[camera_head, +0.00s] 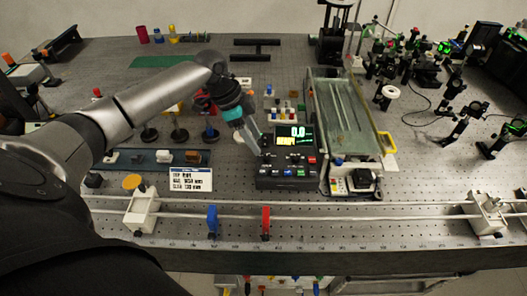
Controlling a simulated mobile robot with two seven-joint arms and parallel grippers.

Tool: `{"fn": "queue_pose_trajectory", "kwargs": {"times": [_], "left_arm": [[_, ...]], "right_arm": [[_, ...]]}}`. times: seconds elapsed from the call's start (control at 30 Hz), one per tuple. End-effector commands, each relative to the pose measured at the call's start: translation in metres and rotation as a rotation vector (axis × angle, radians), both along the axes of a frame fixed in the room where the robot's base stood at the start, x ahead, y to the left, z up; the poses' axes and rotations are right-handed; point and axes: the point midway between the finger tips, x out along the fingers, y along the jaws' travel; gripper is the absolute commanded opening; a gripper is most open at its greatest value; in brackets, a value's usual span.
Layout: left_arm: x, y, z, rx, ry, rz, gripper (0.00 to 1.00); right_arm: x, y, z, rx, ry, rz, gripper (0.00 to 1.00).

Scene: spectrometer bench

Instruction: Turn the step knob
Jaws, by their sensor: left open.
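A black control box (286,171) with a lit display (292,134) reading 0.0 stands near the middle of the bench. Small coloured buttons show on its front face. The step knob cannot be picked out for sure at this size. My left arm reaches in from the left and bends down at the wrist. My left gripper (255,145), below a teal band, is open with its tips at the upper left side of the box. It covers part of that side, and whether it touches the box cannot be told. My right gripper is out of view.
A white label card (191,179) lies left of the box. A long glass-topped tray (345,115) stands close on its right. A rail (340,214) with red (266,223) and blue (212,221) holders crosses in front. Optics mounts crowd the right.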

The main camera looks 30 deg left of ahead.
Motion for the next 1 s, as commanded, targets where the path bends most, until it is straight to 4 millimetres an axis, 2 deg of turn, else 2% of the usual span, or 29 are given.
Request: {"fn": "queue_pose_trajectory", "kwargs": {"times": [0.13, 0.3, 0.7, 0.77, 1.0], "left_arm": [[0.005, -0.010, -0.028, -0.003, 0.002, 0.001, 0.56], [0.010, -0.017, -0.047, -0.001, 0.002, 0.000, 0.56], [0.012, -0.020, -0.055, 0.001, 0.000, 0.000, 0.56], [0.012, -0.019, -0.055, 0.001, 0.000, 0.000, 0.51], [0.012, -0.019, -0.055, 0.001, 0.000, 0.000, 0.24]], "right_arm": [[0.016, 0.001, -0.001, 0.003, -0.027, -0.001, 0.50], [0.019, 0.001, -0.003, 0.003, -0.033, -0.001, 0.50], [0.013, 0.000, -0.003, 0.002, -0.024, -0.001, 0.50], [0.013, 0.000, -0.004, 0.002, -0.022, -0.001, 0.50], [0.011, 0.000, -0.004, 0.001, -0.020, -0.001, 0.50]]}}
